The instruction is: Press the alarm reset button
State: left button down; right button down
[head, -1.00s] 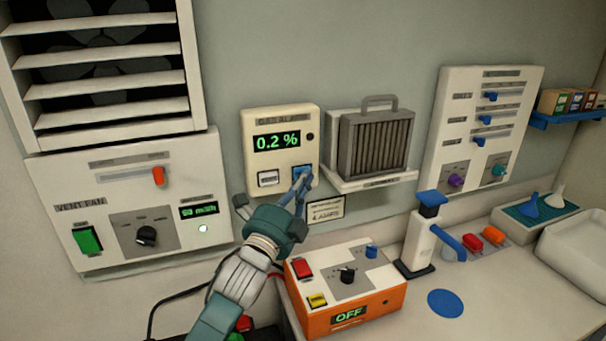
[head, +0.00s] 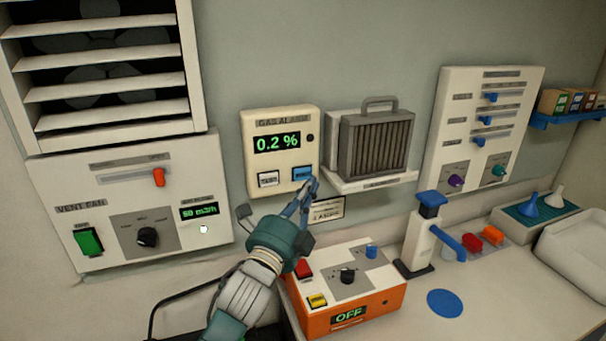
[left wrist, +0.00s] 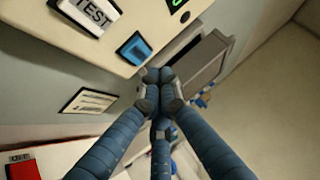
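The cream gas alarm panel (head: 279,160) hangs on the wall and its display reads 0.2 %. Its blue button (head: 302,173) is at the lower right, beside a white TEST button (head: 268,179). The blue button also shows in the left wrist view (left wrist: 134,49); its label cannot be read. My left gripper (head: 312,183) is just below and right of the blue button. In the left wrist view its fingertips (left wrist: 160,88) are together with nothing between them, apart from the button. My right gripper is not in view.
A grey filter (head: 376,142) sits on a small shelf right of the panel. An orange box (head: 376,310) reading OFF stands below on the counter. The vent fan panel (head: 85,225) is at left. A small label plate (head: 329,211) hangs below the panel.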

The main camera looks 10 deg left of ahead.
pick_arm(q)
jog(key=shift+s+d, duration=0.5)
jog(key=shift+s, duration=0.25)
jog(key=shift+s+d, duration=0.5)
jog(key=shift+s, duration=0.25)
